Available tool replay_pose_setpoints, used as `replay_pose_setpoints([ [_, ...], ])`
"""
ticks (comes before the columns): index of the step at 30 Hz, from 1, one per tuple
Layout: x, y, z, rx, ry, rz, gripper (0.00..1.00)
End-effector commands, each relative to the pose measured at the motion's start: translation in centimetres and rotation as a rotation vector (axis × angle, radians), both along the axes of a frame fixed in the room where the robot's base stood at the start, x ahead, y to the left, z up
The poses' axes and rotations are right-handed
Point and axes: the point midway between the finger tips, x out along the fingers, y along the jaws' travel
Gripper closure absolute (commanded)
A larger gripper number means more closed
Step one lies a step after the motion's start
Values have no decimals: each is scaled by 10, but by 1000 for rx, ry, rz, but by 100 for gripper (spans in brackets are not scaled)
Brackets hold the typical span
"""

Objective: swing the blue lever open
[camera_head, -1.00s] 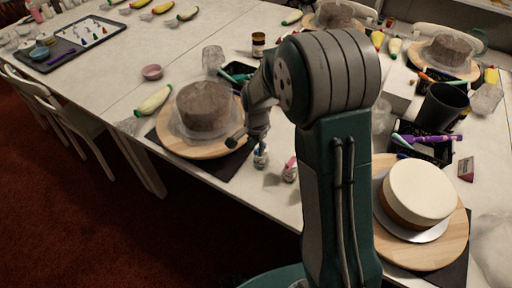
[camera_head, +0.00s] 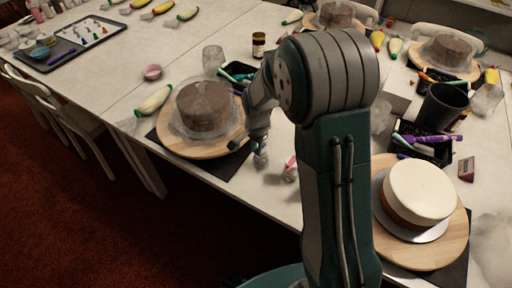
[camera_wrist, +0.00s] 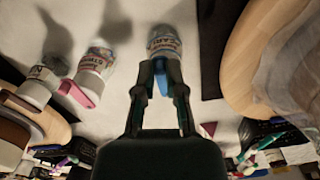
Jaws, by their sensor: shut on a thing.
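A small labelled container (camera_wrist: 164,40) stands on the white table, and a blue lever (camera_wrist: 162,82) is on its near side in the wrist view. My gripper (camera_wrist: 161,70) has both fingertips closed around the blue lever, which shows between them. The fingers partly hide the lever, so how far it is swung is hard to tell. In the head view the container (camera_head: 261,160) is small, just below my gripper (camera_head: 258,145). A similar container (camera_wrist: 97,58) with a pink lever (camera_wrist: 76,94) stands to the left in the wrist view.
A wooden turntable (camera_head: 222,150) with a wrapped brown cake (camera_head: 204,106) lies left of my gripper in the head view. A white-topped cake (camera_head: 420,190) is at the right. A black tray of tools (camera_head: 425,150) is behind it.

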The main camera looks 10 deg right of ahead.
Motion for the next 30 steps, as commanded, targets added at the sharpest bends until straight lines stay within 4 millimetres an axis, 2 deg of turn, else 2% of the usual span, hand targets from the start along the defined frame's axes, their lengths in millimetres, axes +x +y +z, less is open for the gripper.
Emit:
replay_pose_setpoints([
  [8,-6,-6,0,0,2,180,100],
  [30,-15,-36,0,1,3,880,100],
])
